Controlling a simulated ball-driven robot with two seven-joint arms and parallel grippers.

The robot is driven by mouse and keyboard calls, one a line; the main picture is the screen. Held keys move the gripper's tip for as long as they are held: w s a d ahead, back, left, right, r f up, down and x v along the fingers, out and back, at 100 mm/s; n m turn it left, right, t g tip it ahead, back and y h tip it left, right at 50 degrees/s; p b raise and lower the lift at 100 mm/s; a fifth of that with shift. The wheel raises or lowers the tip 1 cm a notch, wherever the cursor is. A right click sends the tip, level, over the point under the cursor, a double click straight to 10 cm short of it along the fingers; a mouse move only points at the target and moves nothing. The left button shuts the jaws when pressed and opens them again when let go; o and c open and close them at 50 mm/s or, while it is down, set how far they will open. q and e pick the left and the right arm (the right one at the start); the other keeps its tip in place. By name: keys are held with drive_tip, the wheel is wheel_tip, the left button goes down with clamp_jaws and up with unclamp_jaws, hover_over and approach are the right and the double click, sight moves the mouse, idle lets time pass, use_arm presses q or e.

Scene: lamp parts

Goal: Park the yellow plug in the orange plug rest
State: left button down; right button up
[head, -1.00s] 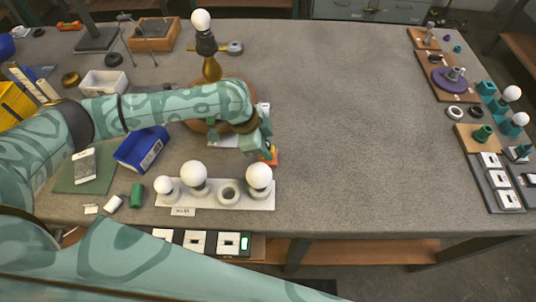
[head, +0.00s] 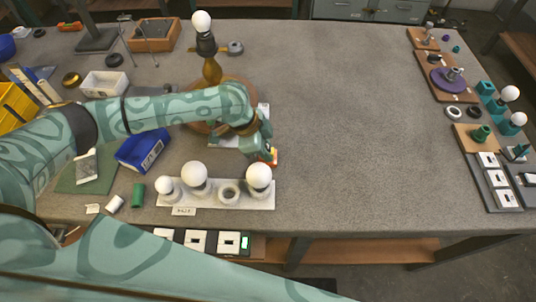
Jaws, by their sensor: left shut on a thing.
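My left gripper (head: 264,148) is at the middle of the table in the head view, pointing down behind the white bulb tray. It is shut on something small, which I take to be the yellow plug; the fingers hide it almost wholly. The orange plug rest (head: 273,157) shows as a small orange patch right at the fingertips, partly covered by the gripper. I cannot tell whether the plug is in the rest or just above it. My right gripper is not in view.
A white tray (head: 211,203) with white bulbs stands just in front of the gripper. A lamp (head: 211,68) with a bulb on top stands behind my left arm. A blue bin (head: 141,150) is to the left. The table's centre right is clear.

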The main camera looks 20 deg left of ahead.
use_arm(q)
drive_tip(key=c, duration=1.2)
unclamp_jaws()
drive_tip(key=shift+o, duration=0.2)
